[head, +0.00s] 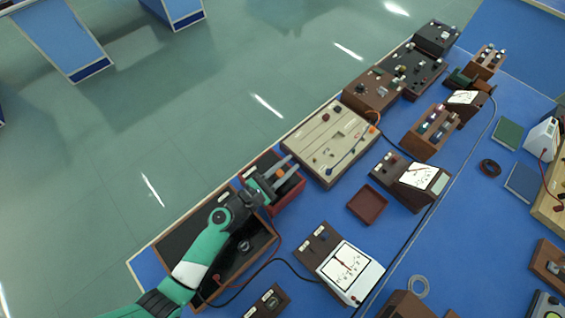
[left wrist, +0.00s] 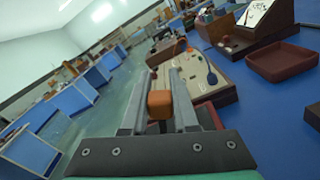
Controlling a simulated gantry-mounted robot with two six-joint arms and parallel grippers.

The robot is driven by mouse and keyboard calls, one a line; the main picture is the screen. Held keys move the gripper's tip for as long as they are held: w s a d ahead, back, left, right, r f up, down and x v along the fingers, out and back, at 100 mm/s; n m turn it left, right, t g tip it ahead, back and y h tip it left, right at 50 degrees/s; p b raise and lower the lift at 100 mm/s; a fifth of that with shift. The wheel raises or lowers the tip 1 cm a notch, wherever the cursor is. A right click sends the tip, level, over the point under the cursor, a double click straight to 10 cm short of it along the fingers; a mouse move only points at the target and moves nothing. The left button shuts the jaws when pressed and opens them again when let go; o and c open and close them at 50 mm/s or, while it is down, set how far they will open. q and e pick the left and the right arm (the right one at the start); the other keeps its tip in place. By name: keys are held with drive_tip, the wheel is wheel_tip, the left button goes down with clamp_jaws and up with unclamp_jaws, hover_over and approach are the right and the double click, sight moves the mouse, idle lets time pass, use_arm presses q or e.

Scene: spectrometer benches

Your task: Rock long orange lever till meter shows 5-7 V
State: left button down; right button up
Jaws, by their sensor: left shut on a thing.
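My left gripper (head: 292,166) reaches in from the lower left over a dark red box (head: 295,190) on the blue bench. In the left wrist view its two grey fingers (left wrist: 167,74) are shut on an orange block (left wrist: 160,104), which looks like the orange lever's handle. The lever's shaft and pivot are hidden. The orange also shows between the fingers in the head view (head: 280,173). A white-faced meter (head: 347,268) stands right of my arm, with cables running to it. Its needle looks roughly upright, but the scale is too small to read. My right gripper is not in view.
A beige panel (head: 305,140) with small knobs and a blue lead lies just beyond the gripper. A second meter (head: 418,174) and an empty dark red tray (head: 367,204) stand to the right. Dark instrument boxes (head: 372,90) line the far edge. The floor lies left.

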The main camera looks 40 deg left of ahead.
use_arm(q)
drive_tip(key=shift+s+d+f+m+b, duration=0.1)
drive_tip(key=shift+d+f+m+b, duration=0.2)
drive_tip(key=shift+d+m, duration=0.25)
drive_tip(key=shift+a, duration=0.1)
drive_tip(key=c, duration=0.7)
unclamp_jaws()
drive_tip(key=s, duration=0.3)
drive_tip(key=s+a, duration=0.1)
drive_tip(key=s, duration=0.3)
drive_tip(key=s+a, duration=0.1)
drive_tip(key=s, duration=0.3)
drive_tip(key=shift+s+a, duration=0.1)
drive_tip(key=shift+s, duration=0.1)
